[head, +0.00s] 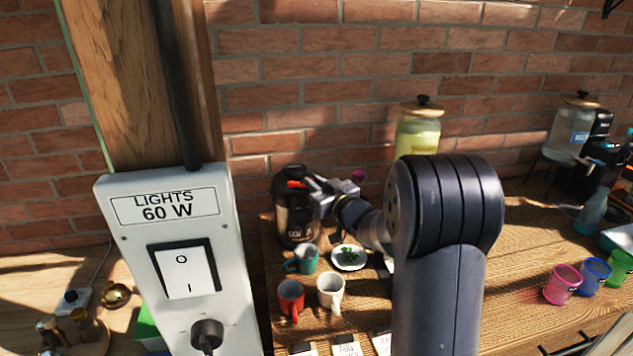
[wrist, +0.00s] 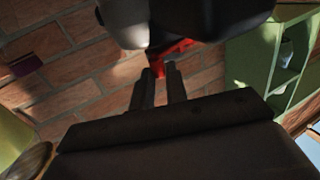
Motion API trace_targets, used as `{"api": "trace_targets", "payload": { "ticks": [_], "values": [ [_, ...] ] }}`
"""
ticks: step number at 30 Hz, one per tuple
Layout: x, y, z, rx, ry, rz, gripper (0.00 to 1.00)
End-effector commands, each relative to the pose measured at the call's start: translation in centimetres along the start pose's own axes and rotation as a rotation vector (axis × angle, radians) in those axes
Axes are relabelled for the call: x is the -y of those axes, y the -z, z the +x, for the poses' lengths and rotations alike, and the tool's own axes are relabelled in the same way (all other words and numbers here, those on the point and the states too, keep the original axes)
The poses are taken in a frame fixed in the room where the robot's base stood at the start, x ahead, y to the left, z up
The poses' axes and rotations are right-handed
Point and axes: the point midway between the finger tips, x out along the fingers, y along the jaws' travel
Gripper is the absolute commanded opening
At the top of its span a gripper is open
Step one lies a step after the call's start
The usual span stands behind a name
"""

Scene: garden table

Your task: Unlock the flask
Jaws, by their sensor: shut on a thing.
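The flask (head: 294,222) is black with a dark lid and a red lock piece (head: 296,184) near its top. It stands upright at the back left of the wooden table. My gripper (head: 313,182) reaches in from the right at the height of the lid. In the wrist view, the two dark fingers (wrist: 159,72) are close together and their tips are shut on the red lock piece (wrist: 178,49). The dark underside of the flask's top (wrist: 190,20) hangs above it. The exact contact is partly hidden by the fingers.
Teal (head: 306,259), red (head: 290,297) and cream (head: 331,290) mugs stand in front of the flask. A small plate (head: 348,257) with green bits lies under my arm. A yellow drink jar (head: 418,132) stands behind. A light-switch post (head: 182,265) fills the left foreground.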

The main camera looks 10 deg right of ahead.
Motion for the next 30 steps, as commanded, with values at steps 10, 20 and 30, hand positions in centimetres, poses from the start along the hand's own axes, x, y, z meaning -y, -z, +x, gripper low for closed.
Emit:
{"api": "trace_targets", "payload": {
  "ticks": [10,20,30],
  "values": [
    [0.2,0.2,0.2,-0.006,0.018,-0.002,0.0],
    [0.1,0.1,0.1,-0.004,0.014,0.0,0.36],
    [-0.1,0.0,-1.2,-0.003,0.009,-0.001,0.36]
  ]
}}
